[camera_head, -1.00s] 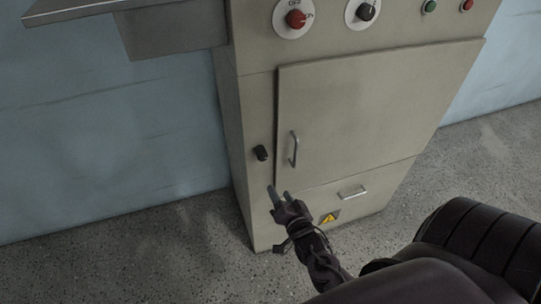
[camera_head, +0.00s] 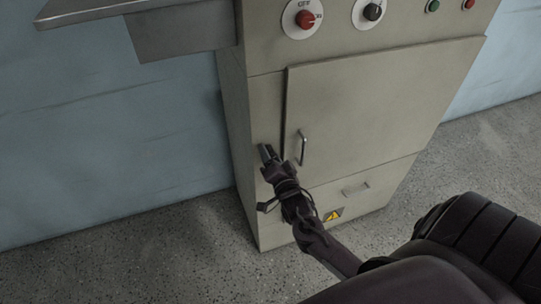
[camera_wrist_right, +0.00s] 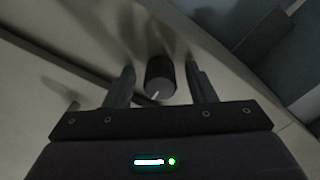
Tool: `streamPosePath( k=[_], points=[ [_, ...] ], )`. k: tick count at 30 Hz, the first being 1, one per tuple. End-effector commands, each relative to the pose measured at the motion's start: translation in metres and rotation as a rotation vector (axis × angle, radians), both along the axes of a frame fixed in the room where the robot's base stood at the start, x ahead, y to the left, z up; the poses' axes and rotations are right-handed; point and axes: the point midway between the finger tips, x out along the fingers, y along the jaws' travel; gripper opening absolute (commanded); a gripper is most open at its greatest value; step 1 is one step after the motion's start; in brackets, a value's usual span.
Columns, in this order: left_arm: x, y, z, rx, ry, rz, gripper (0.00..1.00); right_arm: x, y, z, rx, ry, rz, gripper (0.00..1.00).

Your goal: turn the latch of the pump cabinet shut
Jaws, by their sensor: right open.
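The pump cabinet (camera_head: 365,110) is a beige metal box with its door (camera_head: 375,105) closed or nearly closed against the frame. The latch is a black knob (camera_wrist_right: 160,76) with a white mark, on the frame left of the door. In the head view my right gripper (camera_head: 268,154) covers the latch. In the right wrist view the open gripper (camera_wrist_right: 160,88) has one finger on each side of the latch, with gaps visible, so it is around the latch and not gripping it. My left gripper is not in view.
The door has a metal bar handle (camera_head: 302,148) just right of my right gripper. Above are a red knob (camera_head: 305,19) and a black knob (camera_head: 373,12). A metal shelf (camera_head: 185,30) juts out at the upper left. Speckled floor (camera_head: 150,250) lies clear at left.

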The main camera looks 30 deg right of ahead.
Motion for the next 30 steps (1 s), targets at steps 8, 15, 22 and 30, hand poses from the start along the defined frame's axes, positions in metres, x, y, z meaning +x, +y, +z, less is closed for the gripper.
streamPosePath(
  k=[8, 15, 22, 30],
  points=[
    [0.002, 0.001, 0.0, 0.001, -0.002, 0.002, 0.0, 0.0, 0.0, 0.0, -0.001, 0.0, 0.0, 0.29],
    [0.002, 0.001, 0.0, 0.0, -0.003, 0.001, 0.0, 0.0, 0.0, 0.0, -0.001, 0.0, 0.0, 0.06],
    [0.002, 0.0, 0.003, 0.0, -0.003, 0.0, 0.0, 0.0, 0.0, 0.0, -0.031, 0.007, 0.0, 0.06],
    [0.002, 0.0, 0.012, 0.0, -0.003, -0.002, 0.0, -0.001, 0.0, 0.001, -0.18, 0.046, -0.001, 0.06]
  ],
)
